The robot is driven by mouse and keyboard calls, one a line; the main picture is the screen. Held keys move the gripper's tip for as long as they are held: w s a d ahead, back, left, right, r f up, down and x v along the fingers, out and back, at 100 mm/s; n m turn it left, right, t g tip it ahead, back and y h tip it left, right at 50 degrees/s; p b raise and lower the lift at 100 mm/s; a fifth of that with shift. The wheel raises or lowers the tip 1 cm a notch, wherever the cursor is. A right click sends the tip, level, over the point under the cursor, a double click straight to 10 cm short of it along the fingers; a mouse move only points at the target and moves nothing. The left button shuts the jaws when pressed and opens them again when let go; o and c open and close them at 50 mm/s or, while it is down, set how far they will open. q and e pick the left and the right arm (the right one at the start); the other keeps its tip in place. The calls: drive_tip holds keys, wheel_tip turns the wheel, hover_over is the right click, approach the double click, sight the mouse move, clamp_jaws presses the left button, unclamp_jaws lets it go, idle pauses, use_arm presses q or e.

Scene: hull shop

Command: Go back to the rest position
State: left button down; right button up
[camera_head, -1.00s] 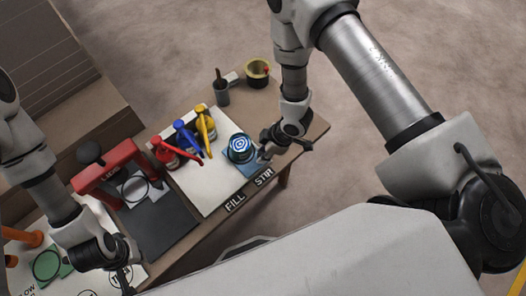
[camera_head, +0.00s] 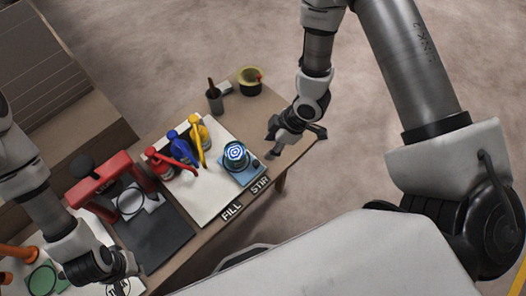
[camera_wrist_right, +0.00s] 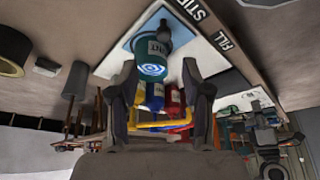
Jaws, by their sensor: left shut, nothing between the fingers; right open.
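My right gripper (camera_head: 296,145) is open and empty over the right end of the table, to the right of the blue stir pad (camera_head: 247,178). A teal can with a blue-and-white spiral top (camera_head: 236,153) stands on that pad, apart from the fingers. In the right wrist view the open fingers (camera_wrist_right: 165,100) frame the can (camera_wrist_right: 152,62) from a distance. My left gripper (camera_head: 125,270) is shut and empty at the lower left, near the white sheet; its fingertips are partly hidden.
Red, blue and yellow pump bottles (camera_head: 182,143) stand on the white board (camera_head: 205,205). A dark cup (camera_head: 214,100) and a yellow-rimmed tin (camera_head: 250,80) stand at the back. Floor is clear to the right.

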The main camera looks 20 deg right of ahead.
drive_tip(key=shift+v, duration=0.95)
drive_tip(key=s+d+f+m+g+h, duration=0.1)
drive_tip(key=s+d+f+m+h, duration=0.1)
drive_tip(key=s+f+m, duration=0.2)
drive_tip(key=s+d+f+m+g+h, duration=0.1)
drive_tip(key=s+d+f+m+h, duration=0.1)
drive_tip(key=s+m, duration=0.7)
wheel_tip(320, 180, down, 3)
drive_tip(key=shift+s+d+r+m, duration=0.25)
drive_tip(key=shift+s+d, duration=0.3)
drive_tip(key=shift+s, duration=0.4)
